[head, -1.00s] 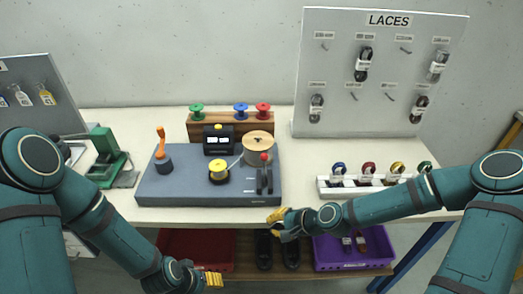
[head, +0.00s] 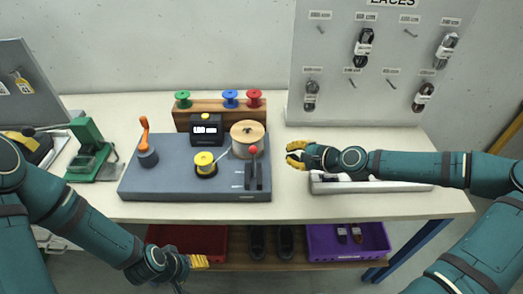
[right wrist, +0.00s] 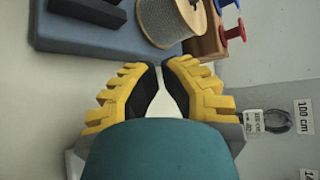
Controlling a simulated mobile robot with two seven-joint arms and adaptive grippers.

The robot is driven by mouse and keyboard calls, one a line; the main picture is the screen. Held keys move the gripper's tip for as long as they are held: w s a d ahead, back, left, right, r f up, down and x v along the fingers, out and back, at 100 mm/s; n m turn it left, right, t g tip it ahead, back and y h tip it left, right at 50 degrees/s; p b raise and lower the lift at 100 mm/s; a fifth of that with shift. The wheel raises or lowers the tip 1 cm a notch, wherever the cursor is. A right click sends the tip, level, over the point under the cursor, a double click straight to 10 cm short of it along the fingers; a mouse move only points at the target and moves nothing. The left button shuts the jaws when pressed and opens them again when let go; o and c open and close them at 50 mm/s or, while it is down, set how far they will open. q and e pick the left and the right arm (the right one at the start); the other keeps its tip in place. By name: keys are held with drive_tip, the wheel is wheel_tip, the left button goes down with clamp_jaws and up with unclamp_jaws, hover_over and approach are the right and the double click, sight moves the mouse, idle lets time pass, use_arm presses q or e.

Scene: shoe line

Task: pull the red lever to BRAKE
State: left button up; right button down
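The red-knobbed lever (head: 253,152) stands upright in a dark bracket at the right end of the grey-blue console (head: 200,197), beside small labels too small to read. My right gripper (head: 289,155) is over the table to the right of the lever, apart from it, with its fingers pointing left. In the right wrist view its yellow fingers (right wrist: 160,66) converge and their tips meet, with nothing held. There the console (right wrist: 60,38) and part of a dark bracket show at the top left; the red knob is not visible. My left gripper (head: 200,262) hangs low in front of the table; its fingers' state is unclear.
The LACES board (head: 375,100) stands behind right. Table between gripper and console is clear.

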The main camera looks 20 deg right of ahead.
sight(260, 148)
drive_tip(key=b+x, duration=0.1)
drive_tip(key=x, duration=0.9)
drive_tip(key=shift+w+a+f+b, duration=0.1)
drive_tip(key=shift+w+b, duration=0.05)
drive_tip(key=shift+b, duration=0.25)
drive_tip(key=shift+s+a+r, duration=0.9)
drive_tip(key=shift+s+r, duration=0.1)
drive_tip(key=shift+s, duration=0.1)
drive_tip(key=shift+s+a+r, duration=0.1)
drive_tip(key=shift+s+a, duration=0.05)
drive_tip(key=shift+a, duration=0.05)
